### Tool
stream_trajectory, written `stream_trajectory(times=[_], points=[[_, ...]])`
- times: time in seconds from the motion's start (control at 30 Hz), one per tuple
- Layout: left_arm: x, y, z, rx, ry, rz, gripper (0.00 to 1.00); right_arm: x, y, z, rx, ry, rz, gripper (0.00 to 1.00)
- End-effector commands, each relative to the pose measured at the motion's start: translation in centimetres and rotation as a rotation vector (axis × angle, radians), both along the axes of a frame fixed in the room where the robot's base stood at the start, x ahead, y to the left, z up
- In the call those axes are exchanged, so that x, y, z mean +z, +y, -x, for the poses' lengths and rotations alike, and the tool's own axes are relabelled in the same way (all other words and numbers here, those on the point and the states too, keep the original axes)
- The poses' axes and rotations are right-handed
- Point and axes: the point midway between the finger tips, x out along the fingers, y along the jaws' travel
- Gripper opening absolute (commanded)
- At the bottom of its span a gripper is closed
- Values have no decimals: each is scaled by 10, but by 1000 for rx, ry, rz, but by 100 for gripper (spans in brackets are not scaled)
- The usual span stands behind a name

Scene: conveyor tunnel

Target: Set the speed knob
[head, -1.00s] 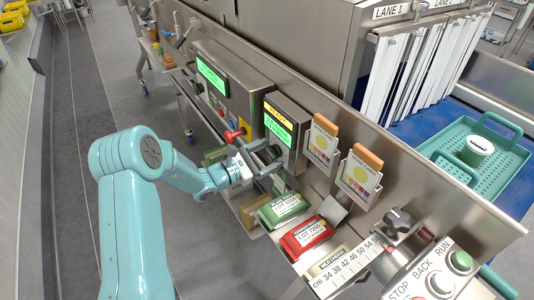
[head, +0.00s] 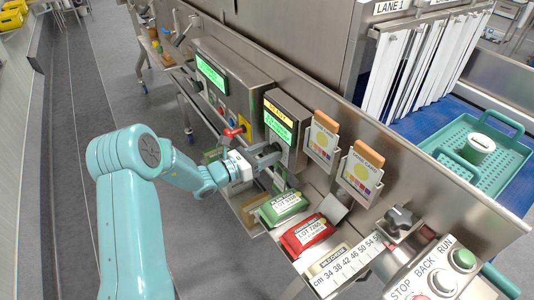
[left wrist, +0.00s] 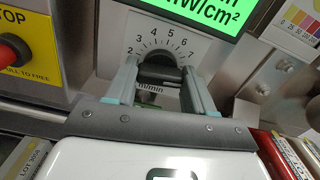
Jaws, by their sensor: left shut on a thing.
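The speed knob (left wrist: 160,70) is a black dial in the left wrist view, on a white scale plate with numbers from about 2 to 7 and "m/min" below it. My left gripper (left wrist: 158,82) has one finger on each side of the knob and is shut on it. In the head view the left gripper (head: 268,158) reaches the panel just under the lit green display (head: 279,122). It hides the knob there. The knob's pointer cannot be made out. My right gripper is not in view.
A red stop button (left wrist: 12,52) on a yellow plate is left of the knob. Green (head: 283,207) and red (head: 307,236) packs lie in the tray below the panel. Two colour cards (head: 361,173) hang to the right. A teal tray (head: 474,150) stands on the blue belt.

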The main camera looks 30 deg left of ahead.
Motion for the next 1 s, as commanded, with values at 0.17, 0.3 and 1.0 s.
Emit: stream_trajectory(times=[0.17,0.3,1.0], points=[[2,1,0,1,9,29,23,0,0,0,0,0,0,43],[2,1,0,2,7,27,23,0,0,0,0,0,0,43],[-2,20,42,7,9,25,79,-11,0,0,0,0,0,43]])
